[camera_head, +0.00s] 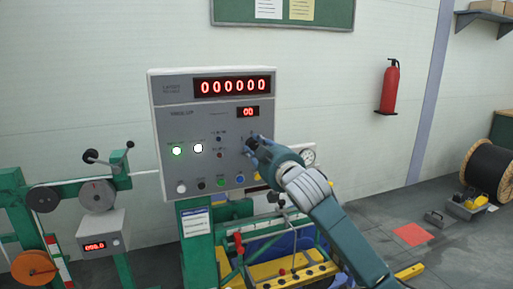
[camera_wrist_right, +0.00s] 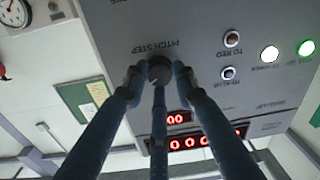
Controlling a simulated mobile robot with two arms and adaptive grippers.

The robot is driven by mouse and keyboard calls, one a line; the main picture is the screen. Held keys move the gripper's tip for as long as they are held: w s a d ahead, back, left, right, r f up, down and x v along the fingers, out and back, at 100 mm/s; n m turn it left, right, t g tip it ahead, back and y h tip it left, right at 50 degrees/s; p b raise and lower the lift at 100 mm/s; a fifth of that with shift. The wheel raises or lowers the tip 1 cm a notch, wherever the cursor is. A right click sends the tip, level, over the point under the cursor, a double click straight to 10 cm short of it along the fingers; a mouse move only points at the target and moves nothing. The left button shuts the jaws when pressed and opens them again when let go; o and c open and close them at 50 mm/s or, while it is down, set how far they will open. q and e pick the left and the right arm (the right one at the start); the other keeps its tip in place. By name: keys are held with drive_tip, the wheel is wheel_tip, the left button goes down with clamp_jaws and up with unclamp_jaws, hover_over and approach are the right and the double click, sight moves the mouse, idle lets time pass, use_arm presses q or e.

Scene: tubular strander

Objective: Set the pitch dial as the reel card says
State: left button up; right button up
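In the right wrist view the panel appears upside down. My right gripper (camera_head: 254,146) is at the panel's right side, with its fingers close around the dial; they appear to touch its sides. In the head view the gripper hides most of the dial. The small red display (camera_head: 248,112) reads 00 and the large one (camera_head: 232,86) reads 000000. A white card with a blue header (camera_head: 195,222) hangs below the panel, too small to read. My left gripper is out of view.
A green lit button (camera_head: 177,151) and a white lit one (camera_head: 198,148) are on the panel's left, with a row of buttons along the bottom. A round gauge (camera_head: 308,156) is right of the panel. Green machinery (camera_head: 70,188) stands at left.

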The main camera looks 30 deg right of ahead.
clamp_jaws()
drive_tip(key=shift+r, duration=0.1)
drive_tip(key=shift+r+n+p, duration=0.15)
drive_tip(key=shift+n+p, duration=0.4)
drive_tip(key=shift+n, duration=0.05)
drive_tip(key=n+p, duration=0.2)
drive_tip(key=n, duration=0.1)
drive_tip(key=shift+r+p, duration=0.1)
drive_tip(key=shift+p, duration=0.2)
drive_tip(key=n+p, duration=0.3)
drive_tip(key=n, duration=0.1)
drive_tip(key=shift+a+f+n+p, duration=0.15)
drive_tip(key=shift+n+p, duration=0.35)
drive_tip(key=shift+n, duration=0.35)
drive_tip(key=shift+d+f+n+p, duration=0.1)
drive_tip(key=shift+n+p, duration=0.4)
drive_tip(key=shift+n, duration=0.35)
drive_tip(key=shift+a, duration=0.1)
